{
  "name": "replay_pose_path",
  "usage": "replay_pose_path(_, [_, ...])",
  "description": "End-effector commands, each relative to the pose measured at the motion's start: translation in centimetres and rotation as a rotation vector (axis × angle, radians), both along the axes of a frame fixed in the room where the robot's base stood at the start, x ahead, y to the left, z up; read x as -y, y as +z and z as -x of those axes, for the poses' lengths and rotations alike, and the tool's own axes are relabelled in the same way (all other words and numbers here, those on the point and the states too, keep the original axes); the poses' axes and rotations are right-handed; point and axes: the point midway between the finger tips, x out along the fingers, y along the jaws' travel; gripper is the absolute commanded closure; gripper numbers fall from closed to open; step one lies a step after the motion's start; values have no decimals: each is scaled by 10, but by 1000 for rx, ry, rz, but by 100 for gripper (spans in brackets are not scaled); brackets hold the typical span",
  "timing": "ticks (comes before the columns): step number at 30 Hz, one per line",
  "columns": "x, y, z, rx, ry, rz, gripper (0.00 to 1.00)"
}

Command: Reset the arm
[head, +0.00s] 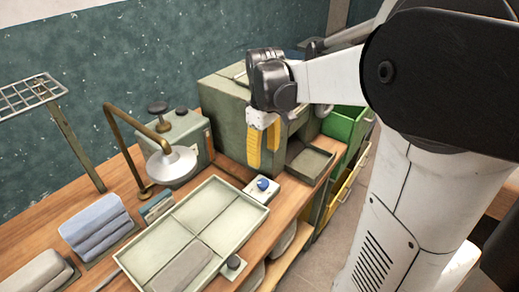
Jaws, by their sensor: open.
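My gripper (263,148) hangs at the end of my arm, above the right part of the wooden bench. Its yellow fingers point down and stand apart. It is open and I see nothing between the fingers. It is in front of a green metal cabinet (222,96) and up and right of a large divided tray (238,198). My arm reaches in from the right and hides part of the cabinet.
A brass lamp (172,165) stands on the bench, left of my gripper. A small open tray (310,163) lies to its right. Folded blue cloths (96,225) and grey cloths (36,274) lie at left. Green bins (346,128) stand beyond the bench's right end.

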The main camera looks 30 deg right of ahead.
Motion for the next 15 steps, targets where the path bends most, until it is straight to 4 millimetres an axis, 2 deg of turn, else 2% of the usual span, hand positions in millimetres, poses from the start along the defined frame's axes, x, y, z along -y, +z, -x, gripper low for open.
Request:
replay_pose_path(10, [-6, 3, 3, 17, -9, 5, 43])
replay_pose_path(13, [-21, 12, 13, 68, -36, 17, 43])
replay_pose_path(15, [-38, 21, 25, 130, -70, 26, 43])
